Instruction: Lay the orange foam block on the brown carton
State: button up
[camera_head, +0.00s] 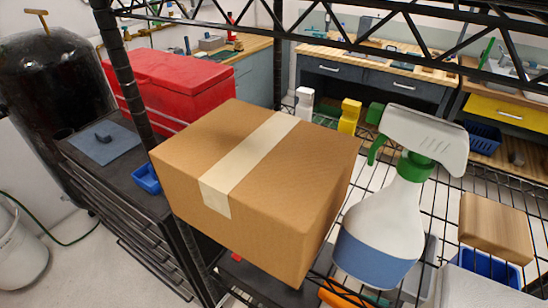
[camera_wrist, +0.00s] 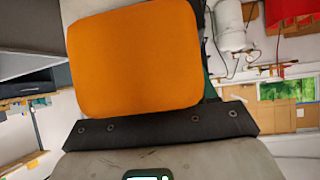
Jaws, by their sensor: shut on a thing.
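The orange foam block (camera_wrist: 135,60) fills the upper middle of the wrist view, a flat piece with rounded corners. My gripper (camera_wrist: 160,128) shows as a dark bar below it and is shut on the block; the fingertips are largely hidden by it. The brown carton (camera_head: 250,175) stands on the wire shelf in the middle of the head view. Its top is closed, bare and crossed by a pale tape strip. An orange piece (camera_head: 345,297) shows at the bottom edge of the head view, below and right of the carton, mostly cut off.
A spray bottle (camera_head: 385,220) with a green collar stands close to the carton's right side. A wooden block (camera_head: 494,228) is farther right. A black rack post (camera_head: 127,80) rises at the carton's left, and black truss bars (camera_head: 350,40) cross above. The carton's top is free.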

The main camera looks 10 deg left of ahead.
jog(key=w+d+r+m+t+h, duration=0.2)
jog(key=w+d+m+t+h, duration=0.2)
jog(key=m+h, duration=0.5)
jog(key=w+m+t, duration=0.1)
jog(key=m, duration=0.2)
jog(key=shift+d+t+h, duration=0.25)
jog(key=shift+t+h, duration=0.05)
jog(key=shift+h, duration=0.1)
jog(key=shift+w+r, duration=0.1)
jog(key=shift+w, duration=0.05)
dwell(0.6)
